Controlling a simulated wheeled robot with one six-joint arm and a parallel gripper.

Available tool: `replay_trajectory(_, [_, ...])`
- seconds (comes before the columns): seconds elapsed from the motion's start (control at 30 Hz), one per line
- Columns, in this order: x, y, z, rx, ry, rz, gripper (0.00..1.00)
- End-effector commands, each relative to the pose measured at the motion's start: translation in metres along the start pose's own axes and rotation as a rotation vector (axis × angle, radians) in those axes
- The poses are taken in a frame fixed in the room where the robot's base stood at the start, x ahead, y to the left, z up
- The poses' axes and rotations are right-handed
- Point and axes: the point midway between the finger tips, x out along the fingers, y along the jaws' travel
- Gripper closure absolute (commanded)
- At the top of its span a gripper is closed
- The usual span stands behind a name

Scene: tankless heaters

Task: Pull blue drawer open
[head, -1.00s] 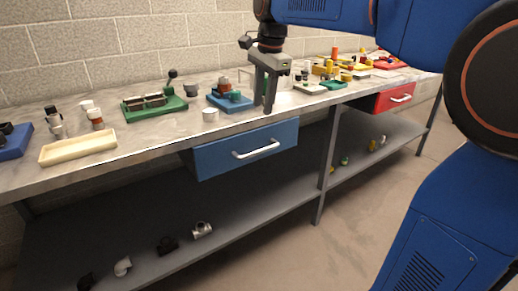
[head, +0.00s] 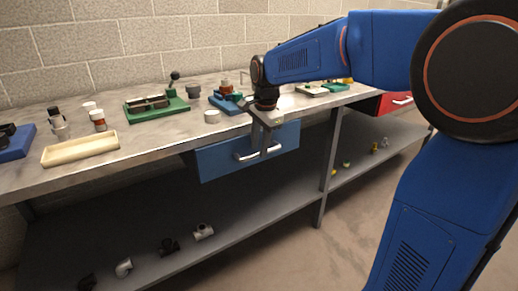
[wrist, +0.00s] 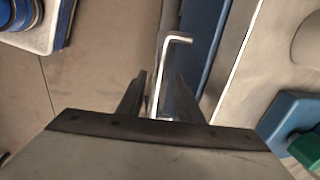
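The blue drawer (head: 222,160) hangs under the bench top, and its front also shows in the wrist view (wrist: 208,35). Its silver bar handle (head: 242,158) runs across the front. My gripper (head: 259,152) is down in front of the drawer, at the right part of the handle. In the wrist view my gripper (wrist: 163,100) has its fingers apart, one on each side of the handle (wrist: 168,60). A gap shows beside the bar, so the fingers do not look closed on it.
The bench top (head: 165,130) holds a cream tray (head: 80,149), a green fixture (head: 157,107) and a blue fixture (head: 228,104). A red drawer (head: 392,104) is at the right. The lower shelf (head: 235,215) carries several pipe fittings. Floor in front is clear.

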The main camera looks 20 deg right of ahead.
Motion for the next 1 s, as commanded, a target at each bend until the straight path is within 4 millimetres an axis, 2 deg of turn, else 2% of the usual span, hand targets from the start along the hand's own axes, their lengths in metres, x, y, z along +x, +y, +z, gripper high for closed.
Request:
replay_trajectory(0.2, [0.0127, 0.0, 0.0, 0.0, 0.0, -0.001, 0.67])
replay_trajectory(0.47, [0.0137, 0.0, 0.0, 0.0, 0.0, -0.001, 0.67])
replay_trajectory(0.53, [0.0136, 0.0, 0.0, 0.0, 0.0, -0.001, 0.79])
replay_trajectory(0.6, [0.0136, 0.0, -0.0001, 0.0, 0.0, -0.001, 0.96])
replay_trajectory(0.63, [0.0136, 0.0, -0.0001, 0.0, 0.0, -0.001, 1.0])
replay_trajectory(1.0, [0.012, 0.0078, -0.0002, 0.001, 0.0, -0.001, 1.0])
